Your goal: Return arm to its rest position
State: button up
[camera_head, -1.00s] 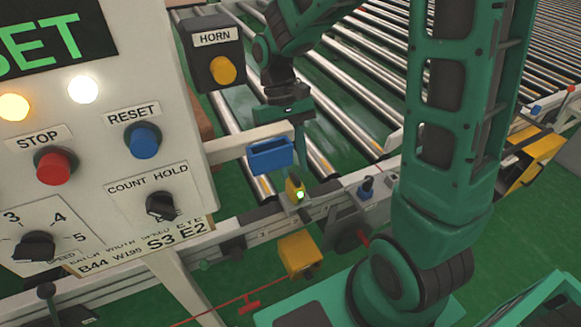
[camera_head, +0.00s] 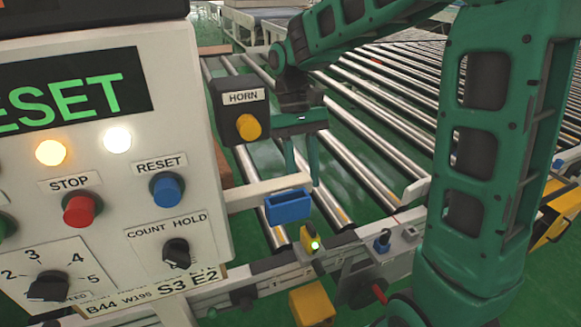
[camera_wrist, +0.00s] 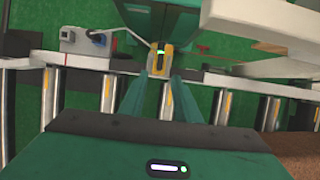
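My green arm reaches up the right side of the head view, over to the roller conveyor (camera_head: 375,150). My gripper (camera_head: 302,176) points down beside the horn box (camera_head: 240,108), above the rollers. Its two fingers stand apart with nothing held between them. In the wrist view my gripper (camera_wrist: 160,82) also shows two separated fingers, with a yellow sensor (camera_wrist: 161,62) seen beyond the gap. The sensor also shows in the head view (camera_head: 310,240). The arm's rest position is not marked in either view.
A control panel (camera_head: 110,200) with a lit RESET display, a red stop button (camera_head: 79,209) and a blue reset button (camera_head: 166,189) fills the left. A blue box (camera_head: 288,206) and a yellow box (camera_head: 312,306) sit along the conveyor's near edge.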

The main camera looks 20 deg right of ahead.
jog(key=shift+d, duration=0.1)
jog(key=s+d+f+m+t, duration=0.2)
jog(key=s+d+m+t, duration=0.2)
jog(key=s+d, duration=1.3)
jog(key=s+m, duration=0.2)
jog(key=s, duration=0.1)
jog(key=shift+s+f+t, duration=0.15)
jog(key=shift+f+t, duration=0.1)
jog(key=shift+t, duration=0.05)
jog(key=shift+w+f, duration=0.25)
jog(key=shift+w, duration=0.4)
dwell(1.5)
